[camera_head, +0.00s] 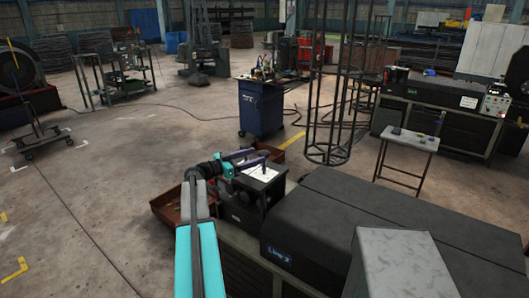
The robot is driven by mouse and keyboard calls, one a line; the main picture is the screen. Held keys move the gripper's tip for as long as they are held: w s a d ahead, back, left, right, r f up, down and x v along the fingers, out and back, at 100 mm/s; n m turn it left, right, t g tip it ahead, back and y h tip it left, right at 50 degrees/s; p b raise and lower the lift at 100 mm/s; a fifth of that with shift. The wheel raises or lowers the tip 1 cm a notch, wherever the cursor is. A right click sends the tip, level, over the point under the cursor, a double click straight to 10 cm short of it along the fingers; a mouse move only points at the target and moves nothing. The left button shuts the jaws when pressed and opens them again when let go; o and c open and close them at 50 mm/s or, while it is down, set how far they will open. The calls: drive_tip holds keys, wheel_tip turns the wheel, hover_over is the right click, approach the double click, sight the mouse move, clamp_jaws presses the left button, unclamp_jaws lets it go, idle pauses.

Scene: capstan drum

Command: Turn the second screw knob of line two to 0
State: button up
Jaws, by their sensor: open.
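The long dark machine (335,215) at the lower right carries a blue "Line 2" label (279,254) on its front. At its left end stands a small black unit (240,203) with a white sheet or plate (261,173) on top. My gripper (261,157) is over this unit, with its purple fingers apart and nothing visible between them. I cannot tell whether it touches anything. The screw knobs and their settings are too small or hidden to make out.
Reddish-brown bins (168,206) lie beside the unit. A blue cabinet (262,107) and a tall wire cage (329,120) stand behind. A small table (411,139) and another dark machine (432,117) are at the right. The concrete floor at the left is mostly clear.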

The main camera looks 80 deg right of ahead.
sight(259, 154)
drive_tip(key=shift+p+x, duration=0.55)
drive_tip(key=shift+x, duration=2.1)
drive_tip(key=shift+c, duration=0.4)
drive_tip(key=c, duration=1)
